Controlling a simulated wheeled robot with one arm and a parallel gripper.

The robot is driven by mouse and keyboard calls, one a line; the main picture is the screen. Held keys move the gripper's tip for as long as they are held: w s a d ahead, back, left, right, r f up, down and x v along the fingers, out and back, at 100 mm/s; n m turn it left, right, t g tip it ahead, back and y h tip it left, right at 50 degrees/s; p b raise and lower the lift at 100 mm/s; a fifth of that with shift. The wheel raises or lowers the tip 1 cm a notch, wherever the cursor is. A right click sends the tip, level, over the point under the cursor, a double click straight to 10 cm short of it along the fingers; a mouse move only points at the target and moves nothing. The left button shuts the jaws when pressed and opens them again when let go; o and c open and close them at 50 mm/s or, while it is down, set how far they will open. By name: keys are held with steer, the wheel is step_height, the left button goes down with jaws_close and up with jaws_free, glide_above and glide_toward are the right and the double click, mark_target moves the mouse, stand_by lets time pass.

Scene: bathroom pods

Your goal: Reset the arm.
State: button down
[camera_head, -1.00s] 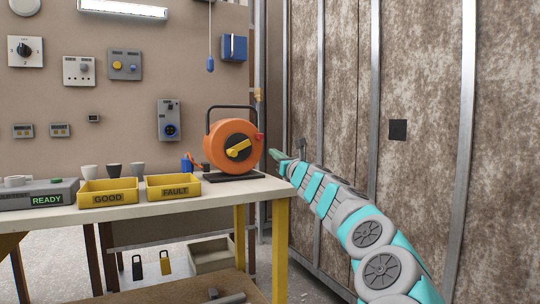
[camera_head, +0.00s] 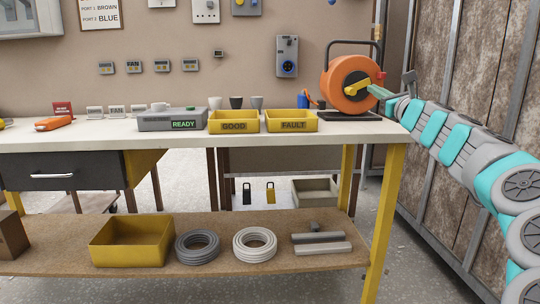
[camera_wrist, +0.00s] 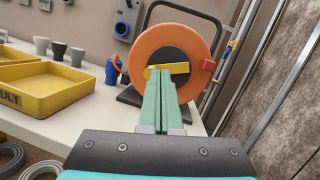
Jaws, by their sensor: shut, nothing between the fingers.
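My gripper (camera_head: 376,91) is at the end of my grey and teal arm, at the right of the head view. In the wrist view its two green fingers (camera_wrist: 157,100) are pressed together with nothing between them. They point at the orange cable reel (camera_head: 347,84), which stands at the right end of the workbench. In the wrist view the fingertips overlap the reel's yellow handle (camera_wrist: 180,68); I cannot tell whether they touch it.
The workbench (camera_head: 340,130) holds yellow GOOD (camera_head: 233,126) and FAULT (camera_head: 293,126) trays, several cups and a READY tester (camera_head: 165,124). Its lower shelf (camera_head: 215,225) bears a yellow bin and two cable coils. A panelled wall (camera_head: 510,90) stands close to my arm.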

steer(key=s+a+f+n+g+y, duration=0.1)
steer(key=s+a+n+g+y, duration=0.2)
steer(key=a, duration=0.4)
steer(key=s+a+f+n+g+y+p, duration=0.1)
steer(key=s+a+n, duration=0.2)
steer(key=a+n, duration=0.4)
steer(key=s+a+n+g+y, duration=0.2)
steer(key=s+a+n+y, duration=0.1)
steer(key=a, duration=0.5)
steer(key=s+a+f+n+g, duration=0.4)
steer(key=s+a+f+n, duration=0.15)
steer(key=s+a, duration=0.2)
steer(key=s+a+f+n+g+h+p, duration=0.15)
steer(key=s+f+n+g+h, duration=0.5)
steer(key=s+f, duration=1.3)
steer(key=s+d+f+n+g+h, duration=0.1)
steer(key=s+d+f+n, duration=0.1)
steer(key=s+d+f, duration=0.2)
steer(key=s+d+f+n+g+h+p, duration=0.1)
steer(key=s+d+f, duration=0.3)
steer(key=s, duration=0.5)
steer(key=s+d+f+n+g+h, duration=0.2)
steer(key=s+d+f+n+g, duration=0.1)
steer(key=s+d, duration=0.2)
steer(key=shift+s+d+f+h, duration=0.3)
steer(key=shift+s+f+h, duration=0.1)
steer(key=shift+s, duration=0.35)
steer(key=shift+g, duration=0.25)
